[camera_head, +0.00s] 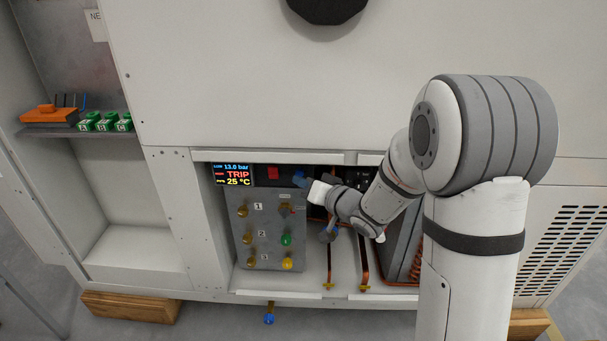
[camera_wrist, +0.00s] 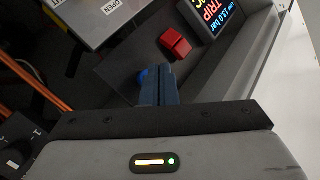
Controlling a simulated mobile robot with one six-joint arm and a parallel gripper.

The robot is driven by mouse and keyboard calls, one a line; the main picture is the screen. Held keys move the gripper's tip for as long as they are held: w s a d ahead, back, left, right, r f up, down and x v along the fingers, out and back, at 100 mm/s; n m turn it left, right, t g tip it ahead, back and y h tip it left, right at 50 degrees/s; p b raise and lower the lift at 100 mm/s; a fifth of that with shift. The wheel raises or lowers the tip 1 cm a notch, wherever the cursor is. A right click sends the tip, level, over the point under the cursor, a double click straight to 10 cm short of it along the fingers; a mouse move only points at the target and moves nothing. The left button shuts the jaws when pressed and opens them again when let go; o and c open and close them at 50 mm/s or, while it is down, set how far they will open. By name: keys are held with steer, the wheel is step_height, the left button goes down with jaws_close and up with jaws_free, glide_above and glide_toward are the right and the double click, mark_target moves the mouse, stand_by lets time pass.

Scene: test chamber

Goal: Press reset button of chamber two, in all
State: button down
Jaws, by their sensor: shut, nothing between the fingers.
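The control strip (camera_head: 259,183) of the chamber holds a display (camera_head: 232,174) reading TRIP, 13.0 bar and 25 °C; the display also shows tilted in the wrist view (camera_wrist: 211,14). A red switch (camera_head: 272,172) sits right of it, and also shows in the wrist view (camera_wrist: 175,43). A round blue button (camera_wrist: 142,76) shows in the wrist view, partly hidden by my fingers. My gripper (camera_head: 300,179) is shut and empty at the strip's right part. Its dark blue fingertips (camera_wrist: 158,68) overlap the button's edge in the wrist view; I cannot tell if they touch it.
Below the strip, a grey panel (camera_head: 262,222) carries several brass valves and a green knob (camera_head: 286,240). Copper pipes (camera_head: 363,262) stand to the right. A shelf (camera_head: 75,130) at left holds an orange tool and green blocks. A blue-handled valve (camera_head: 269,318) hangs below.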

steer(key=shift+w, duration=0.3)
steer(key=shift+w, duration=0.5)
stand_by(0.6)
steer(key=shift+s, duration=0.1)
steer(key=shift+s+p, duration=0.3)
steer(key=shift+s, duration=0.5)
steer(key=shift+s, duration=0.1)
steer(key=s, duration=0.5)
steer(key=shift+a, duration=0.1)
steer(key=shift+w, duration=0.1)
stand_by(0.5)
